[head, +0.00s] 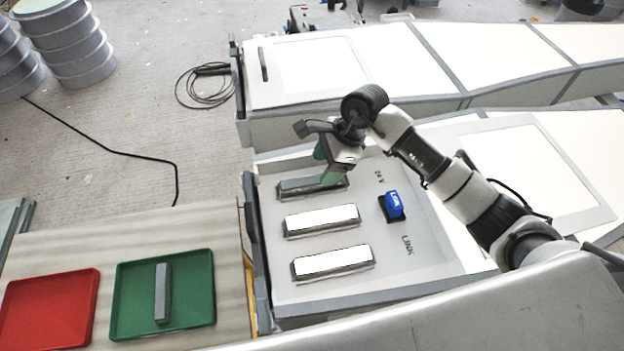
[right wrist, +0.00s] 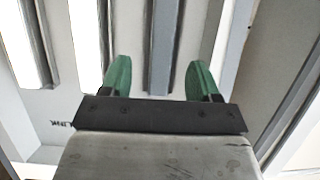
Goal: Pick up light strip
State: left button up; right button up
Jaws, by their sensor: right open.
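A dark grey unlit light strip (head: 300,187) lies in the farthest slot of the panel (head: 420,235). Two lit white light strips (head: 321,218) and (head: 332,261) lie in the slots nearer to me. Another grey strip (head: 162,293) lies in the green tray (head: 202,322). My right gripper (head: 326,166), with green fingertips, is over the unlit strip and hides its right part. In the right wrist view, the gripper (right wrist: 159,80) is open, with the unlit strip (right wrist: 162,45) between its fingers and a gap on each side. My left gripper is not in view.
A blue switch (head: 393,205) stands on the panel right of the strips. A red tray (head: 48,309) is left of the green one. A second long lit table (head: 420,75) stands behind, with a coiled cable (head: 205,90) on the floor beside it.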

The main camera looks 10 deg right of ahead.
aim_at(312, 179)
jog(key=shift+a+f+p, duration=0.3)
jog(key=shift+a+p, duration=0.05)
jog(key=p+x, duration=0.1)
jog(key=x, duration=0.2)
jog(key=shift+w+a+f, duration=0.1)
jog(key=shift+a+f, duration=0.1)
jog(key=shift+a, duration=0.1)
jog(key=shift+f, duration=0.4)
jog(key=shift+c, duration=0.3)
jog(key=c, duration=1)
